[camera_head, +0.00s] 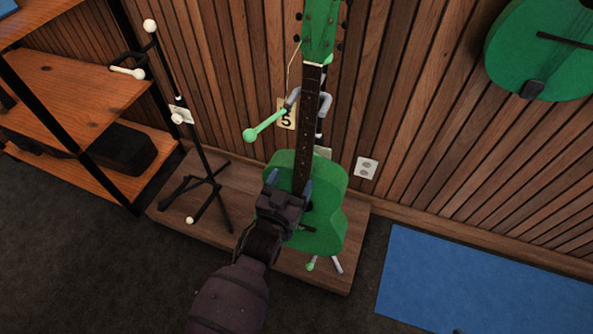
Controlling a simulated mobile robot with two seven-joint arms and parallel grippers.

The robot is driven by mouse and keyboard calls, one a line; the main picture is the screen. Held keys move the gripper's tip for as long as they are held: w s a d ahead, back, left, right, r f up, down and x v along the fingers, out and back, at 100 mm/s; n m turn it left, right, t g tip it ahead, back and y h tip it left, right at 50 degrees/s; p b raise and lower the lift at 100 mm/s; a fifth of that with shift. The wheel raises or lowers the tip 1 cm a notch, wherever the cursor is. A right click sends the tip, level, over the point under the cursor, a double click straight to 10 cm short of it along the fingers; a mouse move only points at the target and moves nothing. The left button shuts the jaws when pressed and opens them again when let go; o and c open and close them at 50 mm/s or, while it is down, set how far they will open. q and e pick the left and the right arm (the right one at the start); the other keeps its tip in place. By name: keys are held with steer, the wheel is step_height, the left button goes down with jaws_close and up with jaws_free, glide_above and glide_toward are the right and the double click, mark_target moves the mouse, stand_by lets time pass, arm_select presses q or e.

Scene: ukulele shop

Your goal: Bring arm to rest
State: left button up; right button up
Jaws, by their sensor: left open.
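My left gripper (289,187) is in the middle of the view, with my arm coming up from the lower left. It is open, with its fingers pointing at the body of a green ukulele (326,222). The ukulele stands upright, leaning on a stand (323,102) with green tips on the wooden platform. The gripper covers the left part of its body, and I cannot tell whether the fingers touch it. My right gripper does not show.
An empty black stand (203,153) with white tips is on the same platform (165,207), to the left. A wooden shelf (75,80) is at the far left. A blue mat (470,285) lies on the floor at right. Another green instrument (545,55) hangs on the slatted wall.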

arm_select(q)
steer(key=shift+s+a, duration=0.15)
steer(key=shift+s, duration=0.35)
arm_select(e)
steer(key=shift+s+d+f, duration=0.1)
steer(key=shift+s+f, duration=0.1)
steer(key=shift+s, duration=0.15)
arm_select(q)
steer(key=s+a+r+n+g+y+p, duration=0.1)
steer(key=s+a+p, duration=0.3)
steer(key=s+a, duration=0.4)
steer(key=s+a+r+g+y+p, duration=0.3)
steer(key=s+a, duration=0.5)
steer(key=s, duration=0.4)
steer(key=s+a+r+n+g+y+p, duration=0.1)
steer(key=s+a+p, duration=0.4)
steer(key=s, duration=0.5)
steer(key=a+r+g+y, duration=0.1)
steer(key=a, duration=0.1)
steer(key=shift+s+a+r+n, duration=0.25)
steer(key=shift+a+r+n, duration=0.05)
steer(key=shift+a, duration=0.1)
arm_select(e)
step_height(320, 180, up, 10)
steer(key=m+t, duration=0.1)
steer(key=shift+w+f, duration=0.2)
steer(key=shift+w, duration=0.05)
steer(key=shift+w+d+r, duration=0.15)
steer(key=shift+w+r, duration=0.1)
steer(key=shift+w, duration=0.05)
